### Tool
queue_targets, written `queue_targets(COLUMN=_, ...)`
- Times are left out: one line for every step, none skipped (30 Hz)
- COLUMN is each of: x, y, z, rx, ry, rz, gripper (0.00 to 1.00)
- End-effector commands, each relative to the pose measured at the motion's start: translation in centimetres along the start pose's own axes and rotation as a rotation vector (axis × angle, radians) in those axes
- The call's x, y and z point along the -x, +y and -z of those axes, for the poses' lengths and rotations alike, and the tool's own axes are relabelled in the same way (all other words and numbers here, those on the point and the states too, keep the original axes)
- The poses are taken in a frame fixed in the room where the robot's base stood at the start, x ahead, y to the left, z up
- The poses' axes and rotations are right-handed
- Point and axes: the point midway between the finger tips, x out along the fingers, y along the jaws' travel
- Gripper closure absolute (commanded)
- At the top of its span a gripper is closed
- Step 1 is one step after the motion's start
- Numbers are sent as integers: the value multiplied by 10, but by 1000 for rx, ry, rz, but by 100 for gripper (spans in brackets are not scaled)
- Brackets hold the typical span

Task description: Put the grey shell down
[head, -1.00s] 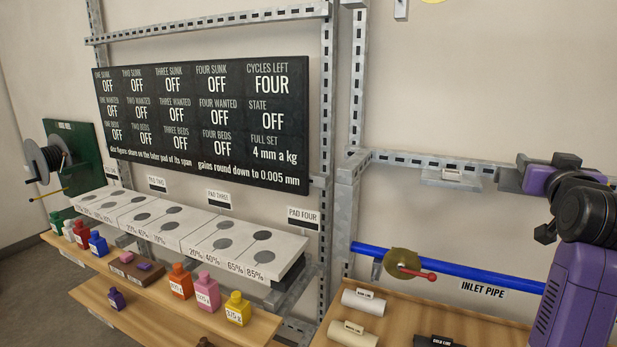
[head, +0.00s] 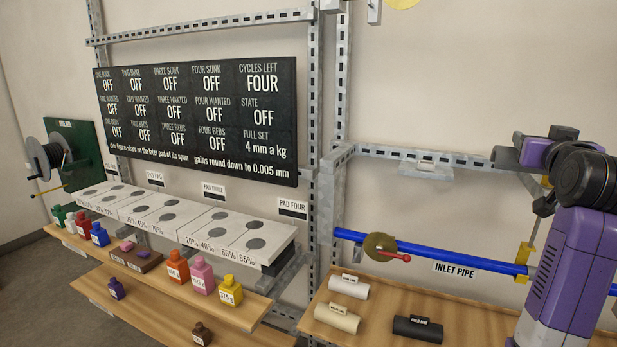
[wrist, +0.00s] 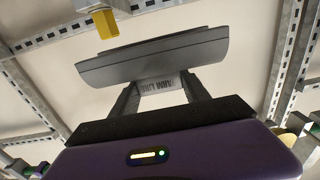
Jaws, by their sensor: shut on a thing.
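The grey shell (wrist: 150,62) is in my gripper (wrist: 160,97) in the wrist view, a wide curved piece with an upside-down label ending in "LINE". Both fingers reach its middle around the label, and its ends stick out past them. In the head view my gripper (head: 518,156) is at the upper right, raised in front of the wall above the blue inlet pipe (head: 460,258). A grey part shows at its tip there; how much of it is shell I cannot tell. The shell appears clear of any surface.
A wooden shelf (head: 390,292) at the lower right holds a white shell (head: 349,286), a cream shell (head: 337,318) and a black shell (head: 417,329). A brass disc with a red handle (head: 382,248) sits on the pipe. Colored bottles stand left, below the pads (head: 190,218).

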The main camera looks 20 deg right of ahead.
Motion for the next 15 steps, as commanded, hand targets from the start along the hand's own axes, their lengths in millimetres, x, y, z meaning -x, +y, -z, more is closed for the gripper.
queue_targets(x=-3, y=-11, z=-7, rx=2, ry=-4, rz=17, gripper=85)
queue_targets(x=-4, y=-16, z=-11, rx=2, ry=-6, rz=25, gripper=85)
queue_targets(x=-5, y=-22, z=-16, rx=1, ry=-6, rz=35, gripper=85)
queue_targets(x=-6, y=-27, z=-20, rx=1, ry=-6, rz=43, gripper=85)
queue_targets(x=-6, y=-32, z=-24, rx=1, ry=-6, rz=51, gripper=85)
queue_targets(x=-7, y=-39, z=-30, rx=1, ry=-7, rz=63, gripper=85)
queue_targets(x=-7, y=-44, z=-34, rx=1, ry=-6, rz=71, gripper=85)
queue_targets(x=-7, y=-48, z=-38, rx=1, ry=-6, rz=80, gripper=85)
queue_targets(x=-7, y=-56, z=-46, rx=2, ry=-6, rz=92, gripper=85)
queue_targets(x=-7, y=-61, z=-51, rx=2, ry=-6, rz=101, gripper=85)
queue_targets(x=-6, y=-66, z=-56, rx=2, ry=-6, rz=110, gripper=85)
queue_targets(x=-6, y=-75, z=-65, rx=3, ry=-7, rz=124, gripper=85)
queue_targets(x=-5, y=-80, z=-72, rx=2, ry=-7, rz=134, gripper=85)
queue_targets(x=-4, y=-87, z=-79, rx=2, ry=-8, rz=145, gripper=85)
queue_targets(x=-2, y=-97, z=-91, rx=2, ry=-8, rz=163, gripper=85)
